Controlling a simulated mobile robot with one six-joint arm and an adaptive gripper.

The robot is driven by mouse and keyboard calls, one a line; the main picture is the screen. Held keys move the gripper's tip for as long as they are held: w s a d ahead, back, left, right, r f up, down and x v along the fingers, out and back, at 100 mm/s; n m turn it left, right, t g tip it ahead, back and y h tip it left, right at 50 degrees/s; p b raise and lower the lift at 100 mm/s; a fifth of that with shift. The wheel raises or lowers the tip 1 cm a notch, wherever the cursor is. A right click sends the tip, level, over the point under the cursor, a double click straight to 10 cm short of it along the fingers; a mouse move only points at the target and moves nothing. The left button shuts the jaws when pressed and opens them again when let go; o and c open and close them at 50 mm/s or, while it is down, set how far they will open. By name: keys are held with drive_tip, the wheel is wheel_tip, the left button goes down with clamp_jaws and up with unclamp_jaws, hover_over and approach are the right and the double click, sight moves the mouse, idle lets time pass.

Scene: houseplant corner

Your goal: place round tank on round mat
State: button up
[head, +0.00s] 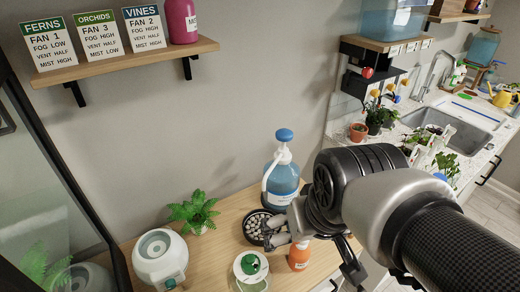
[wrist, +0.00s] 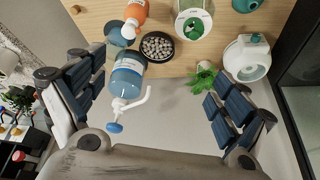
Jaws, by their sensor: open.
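A round vessel with a white rim and green cap (head: 251,266), which looks like the round tank, stands at the front of the wooden top; it also shows at the top of the wrist view (wrist: 193,24). A flat blue-grey disc (wrist: 120,33), possibly the round mat, lies beside the orange bottle in the wrist view, partly hidden. In the head view my gripper hides that area. My gripper (head: 312,255) is open, its fingers spread wide above the wooden top. In the wrist view the fingers (wrist: 155,82) frame the scene and hold nothing.
A blue pump bottle (head: 282,182), a black dish of pebbles (head: 255,227) and an orange bottle (head: 299,257) stand close together. A white rounded appliance (head: 160,257) and a fern (head: 195,212) are left. A shelf (head: 130,62) hangs above.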

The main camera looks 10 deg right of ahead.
drive_tip(key=s+a, duration=0.1)
drive_tip(key=s, duration=0.5)
drive_tip(key=shift+n, duration=0.3)
